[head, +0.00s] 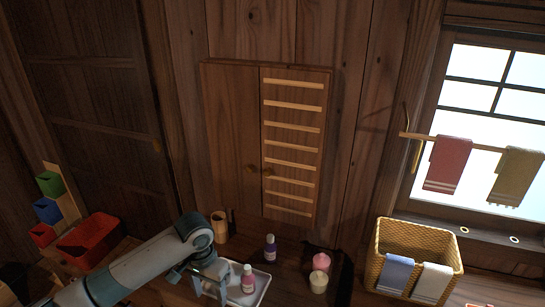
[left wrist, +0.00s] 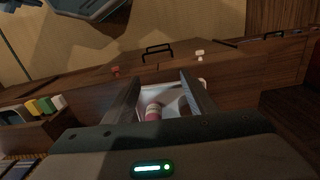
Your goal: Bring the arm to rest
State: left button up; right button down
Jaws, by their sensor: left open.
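My left arm comes in from the lower left in the head view. Its gripper (head: 222,292) is open at the white tray (head: 264,286), just left of a bottle with pink contents and a white cap (head: 248,282). In the left wrist view the two fingers (left wrist: 160,92) stand apart. A pink-and-white bottle (left wrist: 153,113) shows in the gap between them, with the pale tray (left wrist: 172,98) around it. I cannot tell whether the fingers touch the bottle. My right gripper is not in view.
A purple bottle (head: 270,248), pink jar (head: 321,262) and cream jar (head: 318,282) stand behind and right of the tray. A wooden cup (head: 220,226) is behind my arm. A wicker basket (head: 425,243) holds cloths at right; a red bin (head: 88,240) is at left.

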pick_arm(q)
jog(key=s+d+f+t+h, duration=0.1)
jog(key=s+d+f+h, duration=0.2)
jog(key=s, duration=0.4)
jog(key=s+d+f+t, duration=0.1)
jog(key=s+d+f, duration=0.35)
jog(key=s, duration=0.25)
jog(key=s+a+n+t+y, duration=0.2)
jog(key=s+a+n+y, duration=0.1)
jog(key=s+a, duration=1.2)
notch_tip(320, 180, down, 29)
jog(key=s+d+g+b, duration=0.2)
jog(key=s, duration=0.1)
jog(key=s+a+f+g+b, duration=0.1)
jog(key=s+a+f, duration=0.2)
jog(key=s+f, duration=1.5)
notch_tip(320, 180, down, 2)
jog(key=shift+f+m+b, duration=0.15)
jog(key=shift+m+b, duration=0.15)
jog(key=shift+m, duration=0.1)
